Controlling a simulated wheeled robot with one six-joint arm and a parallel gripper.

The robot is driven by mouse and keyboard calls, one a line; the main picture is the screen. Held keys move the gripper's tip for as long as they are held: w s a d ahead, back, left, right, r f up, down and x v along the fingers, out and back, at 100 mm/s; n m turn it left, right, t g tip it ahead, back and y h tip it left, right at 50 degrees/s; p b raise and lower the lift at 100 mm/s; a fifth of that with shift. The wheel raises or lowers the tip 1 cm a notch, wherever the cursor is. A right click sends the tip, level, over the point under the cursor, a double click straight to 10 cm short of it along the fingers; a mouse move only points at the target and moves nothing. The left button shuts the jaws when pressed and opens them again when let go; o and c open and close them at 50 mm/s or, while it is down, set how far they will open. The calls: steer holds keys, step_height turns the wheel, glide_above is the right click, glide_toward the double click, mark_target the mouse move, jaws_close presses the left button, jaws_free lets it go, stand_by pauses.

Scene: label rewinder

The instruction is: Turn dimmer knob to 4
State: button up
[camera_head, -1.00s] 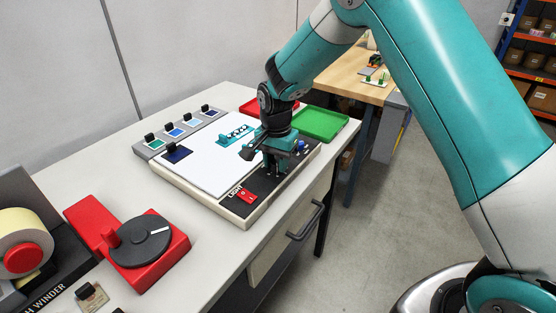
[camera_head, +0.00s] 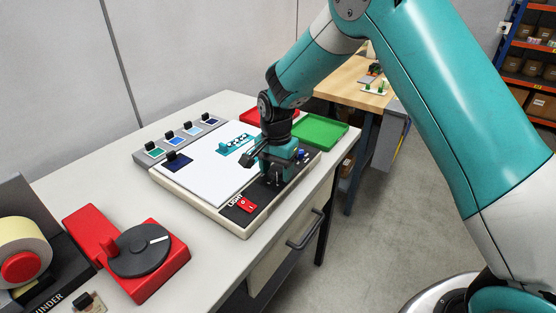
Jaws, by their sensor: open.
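The light panel (camera_head: 208,190) is a flat white board with a cream frame and a dark control strip along its near right side. A red light switch (camera_head: 246,205) sits on this strip beside the word LIGHT. My gripper (camera_head: 275,182) points down, open, over the strip beyond the switch. I cannot make out the dimmer knob or its scale; the gripper covers that part of the strip. A small blue part (camera_head: 301,154) shows at the strip's far end, just past the gripper. Whether the fingers touch anything cannot be told.
A teal piece (camera_head: 235,145) lies on the board. Red and green trays (camera_head: 320,130) stand behind. A row of colour samples (camera_head: 180,137) lines the back left. A red unit with a dark dial (camera_head: 140,250) and a tape winder (camera_head: 22,255) stand front left.

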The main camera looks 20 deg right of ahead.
mark_target(276, 171)
step_height(276, 171, up, 18)
steer(key=b, duration=0.2)
steer(key=shift+f, duration=0.25)
steer(key=s+a+n+y, duration=0.2)
steer(key=s+n, duration=0.6)
steer(key=s, duration=0.7)
steer(key=s+a+n+y, duration=0.2)
steer(key=s+n, duration=0.6)
steer(key=s, duration=0.8)
steer(key=shift+f+n, duration=0.25)
steer(key=shift+n, duration=0.15)
